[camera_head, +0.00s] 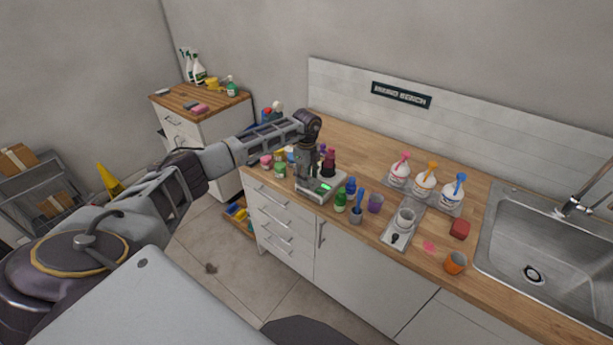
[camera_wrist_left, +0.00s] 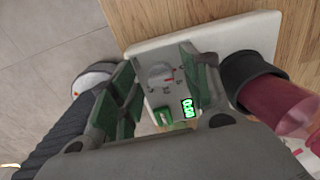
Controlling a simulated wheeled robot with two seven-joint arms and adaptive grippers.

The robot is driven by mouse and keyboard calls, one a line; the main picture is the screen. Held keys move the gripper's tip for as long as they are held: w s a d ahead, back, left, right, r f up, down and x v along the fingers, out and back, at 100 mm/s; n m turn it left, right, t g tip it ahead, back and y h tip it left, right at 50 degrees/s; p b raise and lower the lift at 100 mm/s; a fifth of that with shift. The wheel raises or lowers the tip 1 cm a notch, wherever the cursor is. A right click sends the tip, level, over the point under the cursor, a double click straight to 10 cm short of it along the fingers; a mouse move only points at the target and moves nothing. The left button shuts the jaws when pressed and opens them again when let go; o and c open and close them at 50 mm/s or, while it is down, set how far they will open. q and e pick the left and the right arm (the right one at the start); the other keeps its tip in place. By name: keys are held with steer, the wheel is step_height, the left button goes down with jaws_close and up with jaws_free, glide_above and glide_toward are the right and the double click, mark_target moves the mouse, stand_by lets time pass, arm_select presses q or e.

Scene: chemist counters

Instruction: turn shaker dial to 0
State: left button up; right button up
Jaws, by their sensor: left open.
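The shaker (camera_head: 322,192) is a pale box near the left end of the wooden counter, with a lit green display (camera_head: 326,187). In the left wrist view, its round pale dial (camera_wrist_left: 159,74) has small marks around it, and the display (camera_wrist_left: 188,108) is lit beside it. A dark red bottle (camera_head: 328,163) with a black collar stands at the shaker. My left gripper (camera_head: 309,183) points down over the shaker. In the wrist view, its open green-padded fingers (camera_wrist_left: 160,80) stand on either side of the dial; contact cannot be told.
A grey device with a cup (camera_head: 404,219), pump bottles (camera_head: 425,185), an orange cup (camera_head: 456,262) and the sink (camera_head: 535,270) lie to the right.

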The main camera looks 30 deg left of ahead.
arm_select(q)
step_height(320, 180, up, 12)
stand_by(0.7)
steer(key=shift+f, duration=0.1)
stand_by(0.5)
